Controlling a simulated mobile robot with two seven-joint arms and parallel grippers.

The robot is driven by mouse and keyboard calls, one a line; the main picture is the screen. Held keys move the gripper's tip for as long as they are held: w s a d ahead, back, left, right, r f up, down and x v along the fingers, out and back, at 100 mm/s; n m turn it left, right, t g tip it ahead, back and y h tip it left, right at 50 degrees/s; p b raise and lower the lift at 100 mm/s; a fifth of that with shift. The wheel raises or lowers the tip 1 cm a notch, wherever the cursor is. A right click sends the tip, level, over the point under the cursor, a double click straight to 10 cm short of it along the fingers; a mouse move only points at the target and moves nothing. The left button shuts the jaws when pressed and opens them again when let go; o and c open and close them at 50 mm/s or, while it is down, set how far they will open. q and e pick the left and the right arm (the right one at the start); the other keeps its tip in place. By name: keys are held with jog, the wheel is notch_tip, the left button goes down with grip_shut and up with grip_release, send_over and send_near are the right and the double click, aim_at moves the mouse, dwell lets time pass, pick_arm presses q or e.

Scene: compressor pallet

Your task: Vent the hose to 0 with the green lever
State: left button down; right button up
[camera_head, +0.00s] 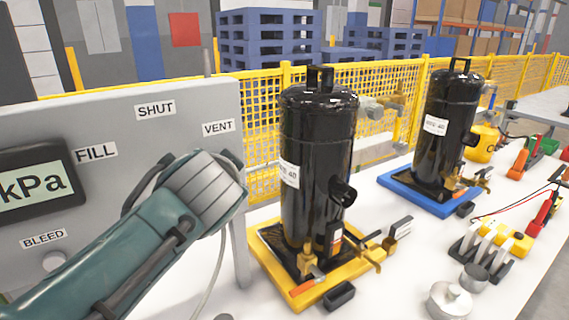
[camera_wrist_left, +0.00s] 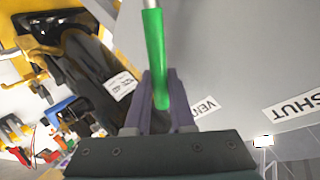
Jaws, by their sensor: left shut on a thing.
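The green lever (camera_wrist_left: 155,58) runs down between the two fingers of my left gripper (camera_wrist_left: 160,95) in the left wrist view, and the fingers are shut on it. In the head view my left wrist covers the lever, close below the VENT label (camera_head: 218,128). The SHUT label (camera_head: 155,111) and FILL label (camera_head: 96,152) are farther left on the grey panel (camera_head: 200,98). The gauge display (camera_head: 35,190) shows "kPa"; its number is cut off by the picture edge. My right gripper is not in view.
A black compressor (camera_head: 317,150) stands on a yellow tray (camera_head: 262,252) right of the panel. Another black compressor (camera_head: 449,105) stands on a blue tray (camera_head: 400,193). A BLEED label (camera_head: 44,239) has a round knob (camera_head: 53,261) below it. Tools and a metal pot (camera_head: 449,300) lie at the right.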

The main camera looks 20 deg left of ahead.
pick_arm(q)
jog(key=shift+f, duration=0.1)
dwell(0.3)
jog(key=c, duration=1)
grip_release()
jog(key=shift+c, duration=0.2)
jog(key=shift+s+d+r, duration=0.15)
jog(key=shift+s+r, duration=0.05)
jog(key=p+v, duration=0.1)
jog(key=v, duration=0.8)
jog(key=shift+s+d, duration=0.1)
jog(key=shift+s, duration=0.1)
